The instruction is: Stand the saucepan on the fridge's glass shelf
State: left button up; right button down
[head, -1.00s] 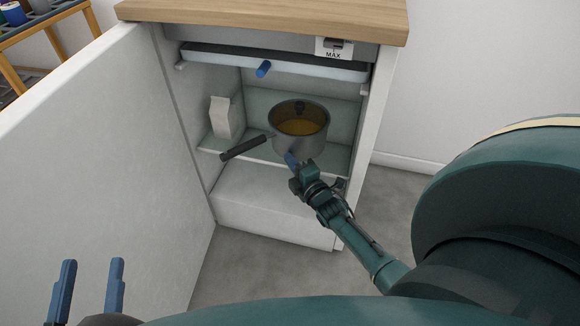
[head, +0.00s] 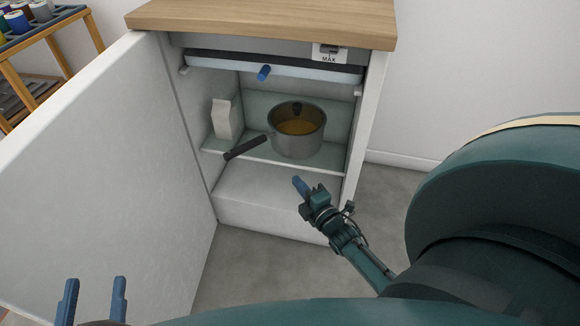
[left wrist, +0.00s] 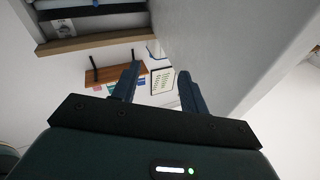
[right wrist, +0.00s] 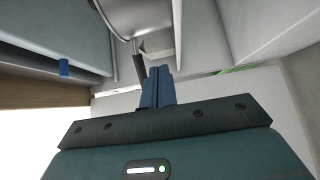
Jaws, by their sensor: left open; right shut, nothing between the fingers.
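The saucepan (head: 297,140) stands upright on the fridge's glass shelf (head: 240,158). It is grey with an orange-brown content under what looks like a glass lid with a dark knob. Its dark handle (head: 246,147) points to the front left over the shelf edge. My right gripper (head: 300,186) is shut and empty, in front of and below the pan, apart from it. The pan's underside also shows in the right wrist view (right wrist: 135,15), beyond the closed fingers (right wrist: 158,85). My left gripper (head: 95,300) is open and empty, low at the left, far from the pan.
A white carton (head: 222,118) stands left of the pan on the same shelf. The fridge door (head: 110,170) is open to the left. A blue peg-like piece (head: 264,72) sticks out below the wooden top (head: 260,22). A rack with spools (head: 30,25) stands back left.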

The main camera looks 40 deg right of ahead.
jog(key=shift+s+a+p, duration=0.15)
jog(key=shift+s+p, duration=0.15)
jog(key=shift+s, duration=1.45)
